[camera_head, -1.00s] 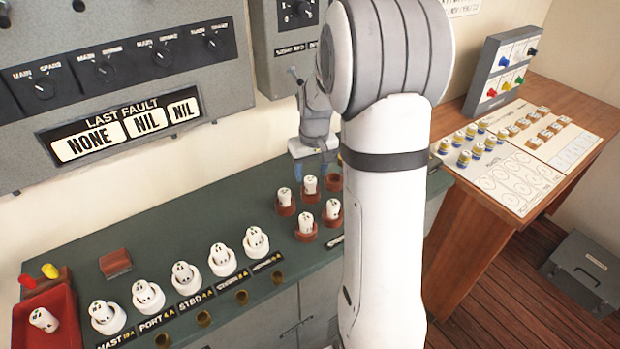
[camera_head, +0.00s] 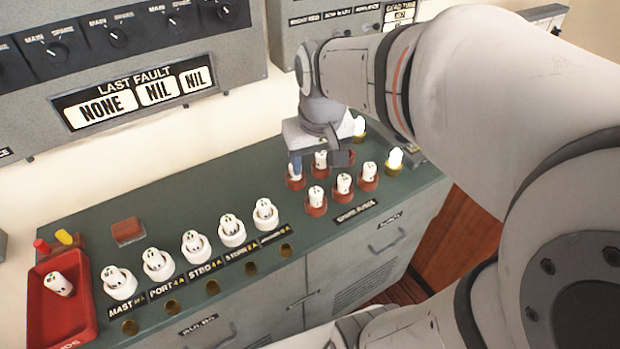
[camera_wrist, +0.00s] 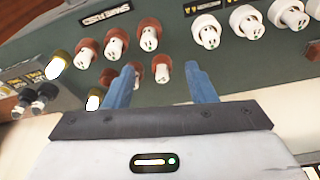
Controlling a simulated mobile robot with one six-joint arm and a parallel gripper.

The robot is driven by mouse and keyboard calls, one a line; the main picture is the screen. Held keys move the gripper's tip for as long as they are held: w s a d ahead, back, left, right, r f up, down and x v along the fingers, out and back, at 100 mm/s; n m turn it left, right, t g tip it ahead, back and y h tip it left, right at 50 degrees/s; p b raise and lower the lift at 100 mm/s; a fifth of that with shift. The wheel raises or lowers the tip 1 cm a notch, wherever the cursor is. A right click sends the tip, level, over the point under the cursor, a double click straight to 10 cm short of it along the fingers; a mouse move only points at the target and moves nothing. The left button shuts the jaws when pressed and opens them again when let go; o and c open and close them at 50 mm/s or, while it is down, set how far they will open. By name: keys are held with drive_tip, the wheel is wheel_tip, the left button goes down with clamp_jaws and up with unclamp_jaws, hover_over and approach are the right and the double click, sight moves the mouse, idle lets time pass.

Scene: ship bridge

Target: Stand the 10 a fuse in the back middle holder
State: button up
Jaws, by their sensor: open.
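Brown fuse holders stand in two rows of three on the green bench top. White fuses stand in the front row (camera_head: 343,187). In the back row, a white fuse (camera_head: 321,160) stands at the middle, as seen in the head view. The back left holder (camera_head: 296,184) is partly covered by a blue finger; the wrist view shows a fuse (camera_wrist: 162,74) in it. The back right holder (camera_head: 347,157) shows no clear fuse. My gripper (camera_head: 318,162) is open over the back row, fingers pointing down; its fingers straddle fuses in the wrist view (camera_wrist: 160,72). Fuse ratings are unreadable.
A red tray (camera_head: 45,318) at the left holds one white fuse (camera_head: 60,284). Several white holders with fuses (camera_head: 193,245) line the bench front. A brown block (camera_head: 127,231) lies behind them. Pale lamps (camera_head: 395,160) stand right of the brown holders. The grey panel (camera_head: 130,60) rises behind.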

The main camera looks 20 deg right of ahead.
drive_tip(key=s+a+f, duration=0.2)
drive_tip(key=s, duration=0.5)
drive_tip(key=shift+s+a+t, duration=0.15)
drive_tip(key=shift+s+t, duration=0.15)
drive_tip(key=shift+s, duration=0.05)
drive_tip(key=shift+r, duration=0.1)
drive_tip(key=shift+c, duration=0.4)
